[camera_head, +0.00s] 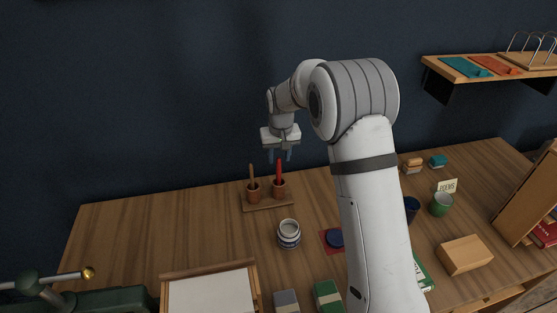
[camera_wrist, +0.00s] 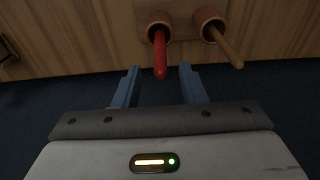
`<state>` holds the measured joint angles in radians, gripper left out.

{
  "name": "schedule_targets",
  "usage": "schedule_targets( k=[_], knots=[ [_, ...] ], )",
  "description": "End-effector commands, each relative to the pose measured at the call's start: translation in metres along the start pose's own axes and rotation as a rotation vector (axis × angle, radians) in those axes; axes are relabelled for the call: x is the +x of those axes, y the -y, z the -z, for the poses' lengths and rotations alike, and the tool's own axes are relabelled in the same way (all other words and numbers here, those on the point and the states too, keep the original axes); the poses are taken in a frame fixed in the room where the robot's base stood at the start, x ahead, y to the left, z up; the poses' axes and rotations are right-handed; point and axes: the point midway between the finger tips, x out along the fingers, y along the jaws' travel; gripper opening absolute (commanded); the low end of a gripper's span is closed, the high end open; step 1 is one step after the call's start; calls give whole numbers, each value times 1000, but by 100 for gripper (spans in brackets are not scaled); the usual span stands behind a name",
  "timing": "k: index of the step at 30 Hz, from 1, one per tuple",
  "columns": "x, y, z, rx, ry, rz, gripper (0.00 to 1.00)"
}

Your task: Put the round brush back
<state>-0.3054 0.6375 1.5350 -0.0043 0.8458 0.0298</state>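A red-handled brush (camera_head: 279,171) stands handle up in the right terracotta cup (camera_head: 279,190). A brown wooden handle (camera_head: 251,171) stands in the left cup (camera_head: 254,194). Both cups sit on a small wooden base (camera_head: 268,207). The lower ends are hidden in the cups, so I cannot tell which is the round brush. My gripper (camera_head: 279,157) is above the red handle, fingers down. In the wrist view, my blue fingers (camera_wrist: 159,70) are apart, with the red handle's end (camera_wrist: 160,66) between them and touching neither. The brown handle (camera_wrist: 228,50) is outside them.
A paint jar (camera_head: 289,233) stands in front of the cups. A dark blue round item (camera_head: 335,238) lies on a red square. A framed white sheet (camera_head: 212,293) lies at the front. A green cup (camera_head: 441,204) and wooden block (camera_head: 465,254) are at the right. The back left tabletop is clear.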

Motion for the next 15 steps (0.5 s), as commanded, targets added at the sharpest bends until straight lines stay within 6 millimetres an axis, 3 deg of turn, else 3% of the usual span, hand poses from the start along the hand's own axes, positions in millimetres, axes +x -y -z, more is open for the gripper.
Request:
schedule_targets(
  k=[1, 6, 15],
  knots=[
    [-18, 0, 1, 0, -1, 0, 38],
    [-48, 0, 0, -1, 0, 0, 38],
    [-65, 2, 0, -2, 1, 0, 38]
  ],
)
